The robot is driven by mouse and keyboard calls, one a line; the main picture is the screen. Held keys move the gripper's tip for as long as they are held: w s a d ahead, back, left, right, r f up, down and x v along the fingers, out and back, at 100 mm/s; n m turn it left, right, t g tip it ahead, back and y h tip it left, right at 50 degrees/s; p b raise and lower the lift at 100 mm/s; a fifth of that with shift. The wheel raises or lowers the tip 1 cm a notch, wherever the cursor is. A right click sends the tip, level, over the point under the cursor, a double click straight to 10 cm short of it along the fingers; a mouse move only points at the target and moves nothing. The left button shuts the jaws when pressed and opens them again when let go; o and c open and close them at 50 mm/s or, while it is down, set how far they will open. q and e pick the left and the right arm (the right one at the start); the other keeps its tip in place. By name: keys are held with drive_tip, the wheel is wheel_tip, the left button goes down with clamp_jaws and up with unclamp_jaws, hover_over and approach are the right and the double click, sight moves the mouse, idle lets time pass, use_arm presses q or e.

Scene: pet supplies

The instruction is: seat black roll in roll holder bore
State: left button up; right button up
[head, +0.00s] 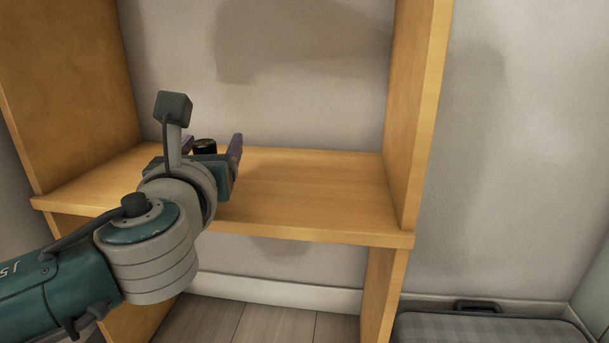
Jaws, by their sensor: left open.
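A black roll (205,145) stands on the wooden shelf, seen just beyond my left gripper's palm; only its top part shows. My left gripper (212,142) is open, with one purple finger on each side of the roll in this view. I cannot tell whether the fingers touch it or how far around it they reach. The roll's lower part is hidden by the gripper. I cannot make out the roll holder or its bore; it may be hidden behind my arm or out of view. My right gripper is not in view.
The wooden shelf board (310,195) is bare to the right of my gripper. Upright side panels (415,110) bound it left and right, with a wall behind. A grey checked cushion (485,328) lies low at the bottom right.

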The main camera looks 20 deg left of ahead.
use_arm(q)
drive_tip(key=shift+w+a, duration=0.1)
drive_tip(key=shift+w, duration=0.05)
drive_tip(key=shift+c, duration=0.3)
drive_tip(key=shift+c, duration=0.7)
clamp_jaws()
